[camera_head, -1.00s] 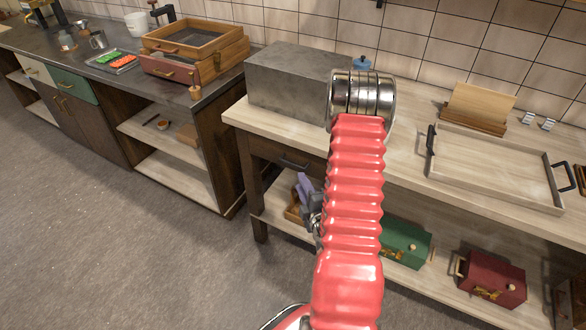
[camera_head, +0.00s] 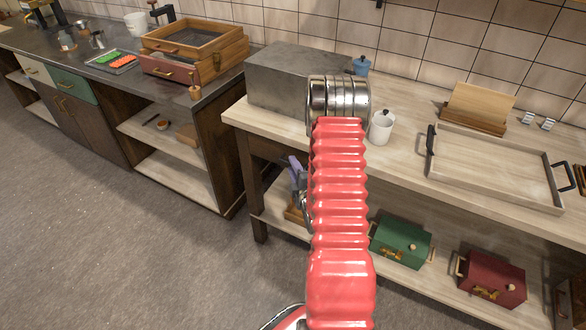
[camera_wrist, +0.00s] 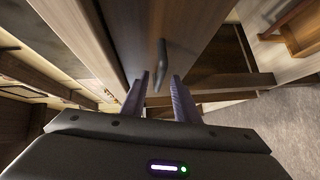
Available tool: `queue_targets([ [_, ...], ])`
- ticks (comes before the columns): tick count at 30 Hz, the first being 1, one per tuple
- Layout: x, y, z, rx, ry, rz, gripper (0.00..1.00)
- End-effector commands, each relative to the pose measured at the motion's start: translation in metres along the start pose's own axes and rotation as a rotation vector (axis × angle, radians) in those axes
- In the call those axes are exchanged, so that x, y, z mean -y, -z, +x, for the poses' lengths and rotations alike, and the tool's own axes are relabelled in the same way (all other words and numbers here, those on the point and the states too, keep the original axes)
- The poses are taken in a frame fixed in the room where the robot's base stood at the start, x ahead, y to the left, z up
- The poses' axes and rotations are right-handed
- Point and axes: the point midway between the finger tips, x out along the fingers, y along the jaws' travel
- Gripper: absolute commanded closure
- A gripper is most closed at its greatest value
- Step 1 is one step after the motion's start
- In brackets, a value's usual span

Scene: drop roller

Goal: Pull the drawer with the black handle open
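The drawer's dark wood front (camera_head: 266,150) is under the left end of the wooden worktable, and it looks shut. In the wrist view its front (camera_wrist: 192,32) carries the black handle (camera_wrist: 161,62). My gripper (camera_wrist: 160,77) is open, with its two purple fingers on either side of the handle's near end. I cannot tell whether a finger touches it. In the head view my gripper (camera_head: 296,166) shows only in part beside my red arm, and the handle is hidden there.
A green box (camera_head: 400,243) and a dark red box (camera_head: 491,280) sit on the lower shelf. Open floor lies in front.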

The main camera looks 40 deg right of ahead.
Motion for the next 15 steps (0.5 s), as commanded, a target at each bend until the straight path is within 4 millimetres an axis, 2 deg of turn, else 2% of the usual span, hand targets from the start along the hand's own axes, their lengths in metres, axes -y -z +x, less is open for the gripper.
queue_targets([
  [2,0.0000,0.0001,-0.0001,0.000,0.000,0.000,0.73],
  [13,0.0003,0.0003,-0.0003,0.000,0.001,0.000,0.99],
  [15,0.0005,0.0003,-0.0004,0.000,0.001,0.000,1.00],
])
